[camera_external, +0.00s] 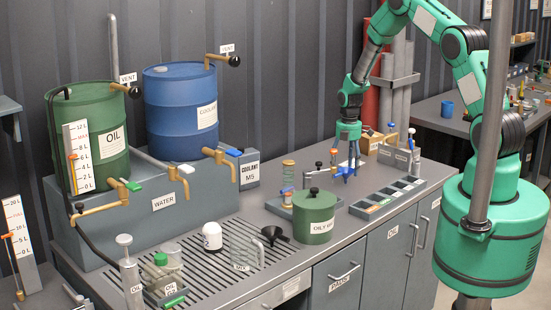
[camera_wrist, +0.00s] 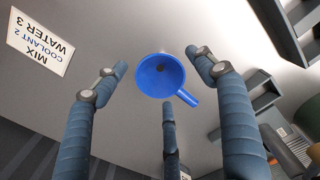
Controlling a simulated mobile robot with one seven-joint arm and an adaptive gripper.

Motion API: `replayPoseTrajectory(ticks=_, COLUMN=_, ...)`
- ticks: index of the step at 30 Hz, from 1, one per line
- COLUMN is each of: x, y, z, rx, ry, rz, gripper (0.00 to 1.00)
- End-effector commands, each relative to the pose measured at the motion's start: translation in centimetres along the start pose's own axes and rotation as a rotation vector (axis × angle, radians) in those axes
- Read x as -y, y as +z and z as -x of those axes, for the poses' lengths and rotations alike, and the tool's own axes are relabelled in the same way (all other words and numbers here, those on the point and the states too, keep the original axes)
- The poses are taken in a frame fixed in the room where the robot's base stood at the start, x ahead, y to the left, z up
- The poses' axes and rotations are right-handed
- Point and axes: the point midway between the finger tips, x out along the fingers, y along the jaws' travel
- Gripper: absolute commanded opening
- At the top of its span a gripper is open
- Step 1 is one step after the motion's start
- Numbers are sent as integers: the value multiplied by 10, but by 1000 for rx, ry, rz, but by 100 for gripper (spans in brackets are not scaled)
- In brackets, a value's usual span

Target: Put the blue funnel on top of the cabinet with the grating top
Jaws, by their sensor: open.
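The blue funnel (camera_wrist: 160,76) lies on the grey worktop in the wrist view, its wide mouth facing the camera and its spout pointing to the lower right. My three-fingered gripper (camera_external: 347,165) is open above the worktop. Its fingers spread around the funnel in the wrist view, with no clear contact. In the external view, a blue patch (camera_external: 345,172) shows under my gripper; I cannot tell funnel from fingers there. The cabinet with the grating top (camera_external: 205,262) is in the front left, with dark slots across its top.
On the grating stand a white container (camera_external: 212,236), a clear jug (camera_external: 243,254), a black funnel (camera_external: 272,235) and oil vessels (camera_external: 161,275). A green canister (camera_external: 314,216) stands between my gripper and the grating. A compartment tray (camera_external: 388,199) lies right of my gripper.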

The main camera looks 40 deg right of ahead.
Motion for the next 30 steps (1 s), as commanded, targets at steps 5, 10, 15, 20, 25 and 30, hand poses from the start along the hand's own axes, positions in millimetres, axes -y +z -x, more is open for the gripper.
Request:
replayPoseTrajectory(ticks=5, x=-1, y=0, z=18, rx=1, ry=3, rz=0, gripper=70)
replayPoseTrajectory(ticks=10, x=-1, y=0, z=43, rx=1, ry=4, rz=0, gripper=70)
replayPoseTrajectory(ticks=15, x=-1, y=0, z=71, rx=1, ry=4, rz=0, gripper=70)
replayPoseTrajectory(ticks=20, x=0, y=0, z=95, rx=1, ry=3, rz=0, gripper=70)
replayPoseTrajectory(ticks=25, x=0, y=0, z=110, rx=0, ry=1, rz=0, gripper=70)
replayPoseTrajectory(ticks=30, x=0, y=0, z=116, rx=0, ry=1, rz=0, gripper=70)
